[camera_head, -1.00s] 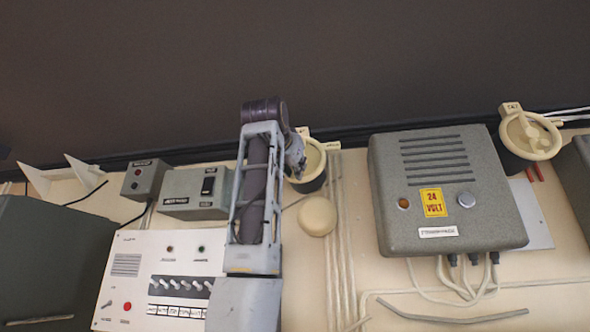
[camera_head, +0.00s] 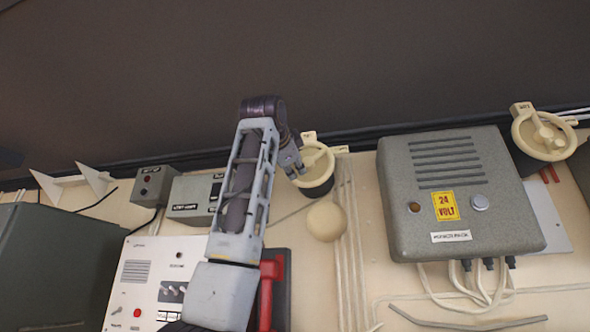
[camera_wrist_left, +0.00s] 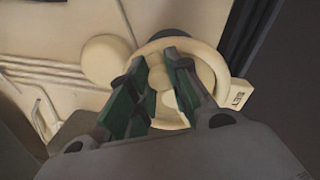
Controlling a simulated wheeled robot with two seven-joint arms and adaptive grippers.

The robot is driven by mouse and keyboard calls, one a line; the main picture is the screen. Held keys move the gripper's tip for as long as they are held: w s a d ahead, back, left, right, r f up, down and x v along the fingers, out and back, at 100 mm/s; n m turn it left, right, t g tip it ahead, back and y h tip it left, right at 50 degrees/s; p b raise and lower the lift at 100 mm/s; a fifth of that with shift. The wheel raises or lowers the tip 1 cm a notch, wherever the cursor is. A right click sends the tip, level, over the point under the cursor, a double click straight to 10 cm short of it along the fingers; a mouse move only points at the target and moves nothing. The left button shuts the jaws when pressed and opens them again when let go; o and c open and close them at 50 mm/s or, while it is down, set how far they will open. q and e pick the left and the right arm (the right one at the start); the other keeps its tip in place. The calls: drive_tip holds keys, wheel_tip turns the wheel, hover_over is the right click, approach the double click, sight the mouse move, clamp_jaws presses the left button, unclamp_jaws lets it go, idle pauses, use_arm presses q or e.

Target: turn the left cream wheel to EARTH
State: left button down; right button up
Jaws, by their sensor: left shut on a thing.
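The left cream wheel (camera_head: 318,164) is mounted on the wall panel, right of my left forearm in the head view. It also shows in the left wrist view (camera_wrist_left: 213,68), with a small lettered tab (camera_wrist_left: 238,98) beside its rim; the lettering is too small to read surely. My left gripper (camera_head: 299,172) is at the wheel's left side in the head view. In the left wrist view its two green-padded fingers (camera_wrist_left: 158,68) lie either side of the wheel's central bar, shut on it. The fingers hide part of the wheel's face. My right gripper is not in view.
A round cream knob (camera_head: 326,222) sits just below the wheel. A grey 24 VOLT box (camera_head: 460,200) stands to the right, with another cream wheel (camera_head: 545,136) beyond it. A red handle (camera_head: 266,290) shows beside my left arm. Cables run down the panel.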

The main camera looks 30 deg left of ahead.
use_arm(q)
drive_tip(key=shift+s+a+r+m, duration=0.15)
drive_tip(key=shift+r+m, duration=0.1)
drive_tip(key=shift+m, duration=0.25)
drive_tip(key=c, duration=1.7)
unclamp_jaws()
drive_tip(key=o, duration=0.4)
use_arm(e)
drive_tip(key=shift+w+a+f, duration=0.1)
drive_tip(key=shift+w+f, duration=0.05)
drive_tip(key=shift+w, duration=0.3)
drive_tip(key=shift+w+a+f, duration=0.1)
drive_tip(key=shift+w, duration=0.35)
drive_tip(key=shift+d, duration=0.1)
use_arm(q)
drive_tip(key=shift+v, duration=0.8)
drive_tip(key=v, duration=1)
drive_tip(key=shift+s, duration=0.15)
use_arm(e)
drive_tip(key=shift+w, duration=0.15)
